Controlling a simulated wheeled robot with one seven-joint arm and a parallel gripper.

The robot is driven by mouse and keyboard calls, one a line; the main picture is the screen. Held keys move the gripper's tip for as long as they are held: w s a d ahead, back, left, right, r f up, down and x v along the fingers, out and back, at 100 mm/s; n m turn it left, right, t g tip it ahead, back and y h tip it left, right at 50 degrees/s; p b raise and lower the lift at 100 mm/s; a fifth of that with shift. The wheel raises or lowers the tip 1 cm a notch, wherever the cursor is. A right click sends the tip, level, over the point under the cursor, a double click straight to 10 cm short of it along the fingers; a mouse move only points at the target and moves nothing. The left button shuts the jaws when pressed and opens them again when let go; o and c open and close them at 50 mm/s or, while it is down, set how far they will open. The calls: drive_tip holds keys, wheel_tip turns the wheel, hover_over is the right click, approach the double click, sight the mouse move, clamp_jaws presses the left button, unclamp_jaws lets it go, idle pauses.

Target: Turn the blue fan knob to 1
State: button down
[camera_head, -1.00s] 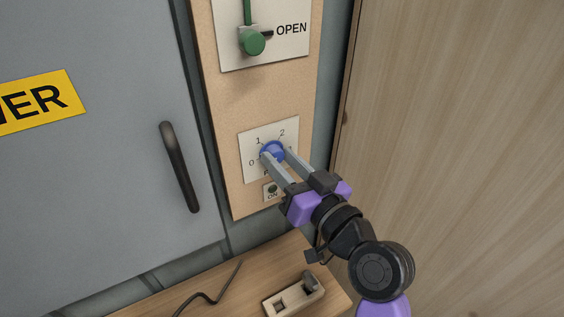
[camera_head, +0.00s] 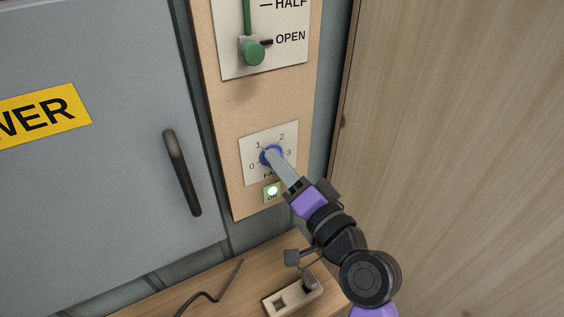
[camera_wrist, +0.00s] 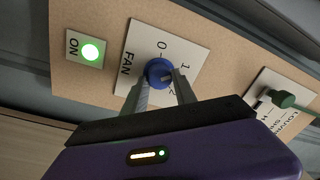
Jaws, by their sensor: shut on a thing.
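The blue fan knob (camera_head: 268,155) sits on a white plate (camera_head: 289,135) marked 0, 1, 2, 3 and FAN. A pale line on the knob seems to point toward the 1, partly hidden by my finger. My gripper (camera_head: 274,160) is at the knob, with its fingers shut on it, one finger hiding the other in the head view. In the wrist view the blue knob (camera_wrist: 158,72) shows between the two fingertips (camera_wrist: 160,84). The ON lamp (camera_head: 272,190) below the plate glows green, and the lit lamp (camera_wrist: 90,53) also shows in the wrist view.
A green lever (camera_head: 253,53) stands above on the same tan panel (camera_head: 225,150), next to OPEN. A grey door with a dark handle (camera_head: 182,172) is at the left. A wooden wall (camera_head: 460,150) is close at the right.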

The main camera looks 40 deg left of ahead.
drive_tip(key=shift+f, duration=0.1)
idle(0.3)
drive_tip(key=c, duration=1)
unclamp_jaws()
drive_tip(key=b+v, duration=0.2)
drive_tip(key=v, duration=0.6)
